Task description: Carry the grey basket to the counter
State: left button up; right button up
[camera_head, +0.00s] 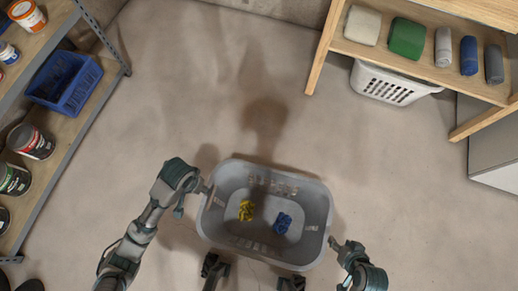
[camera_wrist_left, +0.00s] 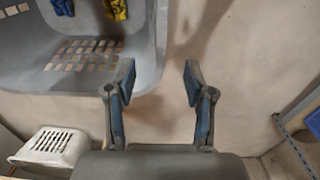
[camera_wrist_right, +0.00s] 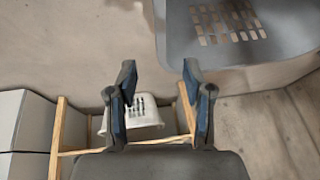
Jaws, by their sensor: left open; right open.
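The grey basket (camera_head: 290,252) stands upright in front of me in the head view, with a yellow item (camera_head: 246,210) and a blue item (camera_head: 283,222) inside. My left gripper (camera_head: 206,190) is open at the basket's left rim. In the left wrist view, one finger of the left gripper (camera_wrist_left: 158,84) overlaps the basket wall (camera_wrist_left: 90,78). My right gripper (camera_head: 336,243) is open close to the right rim. In the right wrist view, the right gripper (camera_wrist_right: 158,82) is empty and the basket (camera_wrist_right: 275,50) is at upper right. Contact is unclear. No counter is clearly identifiable.
A shelf at left holds cans (camera_head: 30,142) and a blue crate (camera_head: 65,84). A wooden shelf (camera_head: 470,84) at upper right holds rolled towels, with a white basket (camera_head: 392,84) below it. A pale cabinet (camera_head: 497,150) is at far right. The middle floor is clear.

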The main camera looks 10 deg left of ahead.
aim_at(328, 228)
pick_arm(q)
notch_tip(328, 228, down, 16)
jog(key=shift+s+f, duration=0.1)
jog(key=shift+s, duration=0.05)
pick_arm(e)
jog(key=x, duration=1.5)
jog(key=shift+w+f, duration=0.15)
jog(key=shift+f, duration=0.25)
pick_arm(q)
grip_shut()
pick_arm(e)
grip_shut()
